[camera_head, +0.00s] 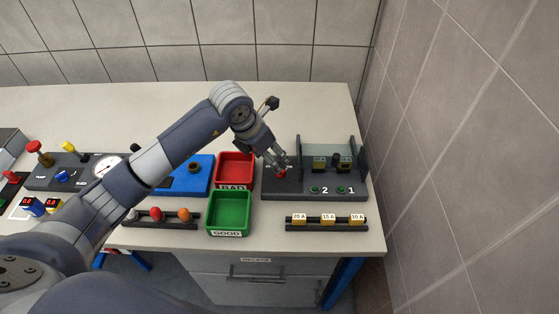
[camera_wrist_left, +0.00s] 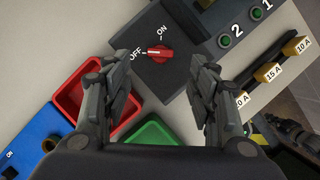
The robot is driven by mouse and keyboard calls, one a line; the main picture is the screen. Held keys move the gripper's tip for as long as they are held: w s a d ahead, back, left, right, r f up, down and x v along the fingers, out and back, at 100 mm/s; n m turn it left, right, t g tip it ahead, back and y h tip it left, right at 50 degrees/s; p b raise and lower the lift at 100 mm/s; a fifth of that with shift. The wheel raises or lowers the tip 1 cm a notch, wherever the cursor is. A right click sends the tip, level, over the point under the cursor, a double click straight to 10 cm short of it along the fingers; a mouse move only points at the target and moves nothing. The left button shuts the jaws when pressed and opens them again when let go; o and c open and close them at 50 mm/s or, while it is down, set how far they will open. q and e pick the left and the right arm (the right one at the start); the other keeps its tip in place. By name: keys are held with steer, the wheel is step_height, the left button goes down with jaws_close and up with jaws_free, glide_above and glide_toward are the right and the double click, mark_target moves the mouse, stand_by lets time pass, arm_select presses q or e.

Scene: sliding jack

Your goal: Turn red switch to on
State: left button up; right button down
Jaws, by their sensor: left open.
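The red switch (camera_wrist_left: 160,53) is a red rotary knob on a dark grey panel, with OFF and ON labels beside it. In the left wrist view its white mark points toward OFF. In the head view the red switch (camera_head: 281,174) shows just under my left gripper's fingers. My left gripper (camera_head: 280,165) comes in from the left over the panel, and in the left wrist view its two fingers (camera_wrist_left: 158,90) are spread apart with nothing between them. The knob lies beyond the fingertips in that view; I cannot tell the exact gap.
A red BAD bin (camera_head: 235,168) and a green GOOD bin (camera_head: 230,213) stand left of the panel. A fuse rack (camera_head: 327,222) lies in front. A clear-walled fixture (camera_head: 333,155) and green buttons 1 and 2 are right of the switch. A tiled wall (camera_head: 450,150) is at right.

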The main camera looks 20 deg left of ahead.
arm_select(q)
steer(key=p+x, duration=0.1)
steer(key=x, duration=0.4)
steer(key=shift+d, duration=0.1)
steer(key=x, duration=0.3)
steer(key=shift+p, duration=0.4)
steer(key=shift+w, duration=0.1)
steer(key=c, duration=1.1)
arm_select(e)
steer(key=shift+s+d+r, duration=0.15)
steer(key=shift+s+r, duration=0.35)
steer(key=shift+r, duration=0.05)
steer(key=shift+s+d+r, duration=0.15)
steer(key=shift+s+r, duration=0.35)
